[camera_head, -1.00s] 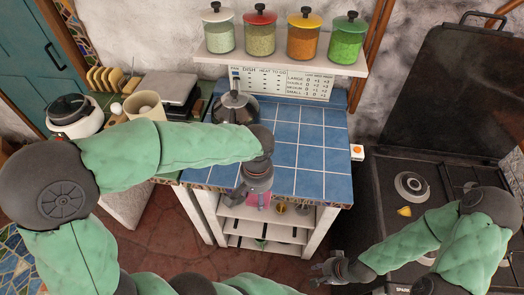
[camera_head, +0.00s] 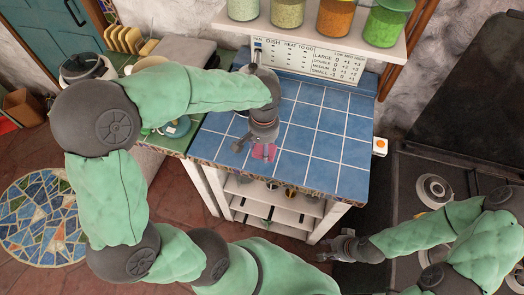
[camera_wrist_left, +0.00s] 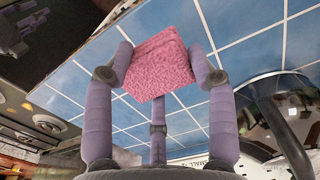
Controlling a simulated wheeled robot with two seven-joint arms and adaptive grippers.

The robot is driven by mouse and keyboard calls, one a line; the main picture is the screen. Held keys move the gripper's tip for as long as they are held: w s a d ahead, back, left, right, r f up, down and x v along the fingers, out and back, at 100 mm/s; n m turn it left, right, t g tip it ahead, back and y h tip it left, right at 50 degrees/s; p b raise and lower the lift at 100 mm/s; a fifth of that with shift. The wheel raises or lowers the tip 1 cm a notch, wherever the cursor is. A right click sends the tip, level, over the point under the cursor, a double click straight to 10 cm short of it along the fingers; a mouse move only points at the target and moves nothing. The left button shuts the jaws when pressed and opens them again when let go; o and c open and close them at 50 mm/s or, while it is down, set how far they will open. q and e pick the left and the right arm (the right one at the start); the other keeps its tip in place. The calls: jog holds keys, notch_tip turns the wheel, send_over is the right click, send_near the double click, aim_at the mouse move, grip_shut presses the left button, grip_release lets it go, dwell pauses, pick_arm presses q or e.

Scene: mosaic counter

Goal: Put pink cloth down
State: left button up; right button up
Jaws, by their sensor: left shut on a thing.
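The pink cloth (camera_head: 263,152) is held in my left gripper (camera_head: 258,146) over the front part of the blue tiled counter (camera_head: 325,148). In the left wrist view the cloth (camera_wrist_left: 158,66) is a small, textured pink piece pinched between the purple fingers (camera_wrist_left: 160,58), with blue tiles behind it. I cannot tell whether the cloth touches the tiles. My right gripper (camera_head: 335,247) is to the right of the counter's front, low down by the stove side. Its fingers look spread and empty.
Jars (camera_head: 338,16) stand on a shelf behind the counter, above a paper chart (camera_head: 310,58). The stove (camera_head: 432,190) is on the right. White shelves (camera_head: 280,205) are under the counter. The counter's right half is clear.

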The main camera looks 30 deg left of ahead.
aim_at(262, 150)
pick_arm(q)
jog(key=f, duration=0.1)
jog(key=w+a+f, duration=0.1)
jog(key=w+f, duration=0.1)
jog(key=shift+w+a+f+b, duration=0.1)
jog(key=shift+a+f+b, duration=0.05)
jog(key=shift+a+b, duration=0.25)
jog(key=shift+w+f+b, duration=0.15)
jog(key=shift+f+b, duration=0.25)
jog(key=shift+f, duration=1.2)
jog(key=shift+f, duration=0.1)
jog(key=shift+f, duration=0.15)
jog(key=o, duration=1.3)
jog(key=shift+o, duration=0.2)
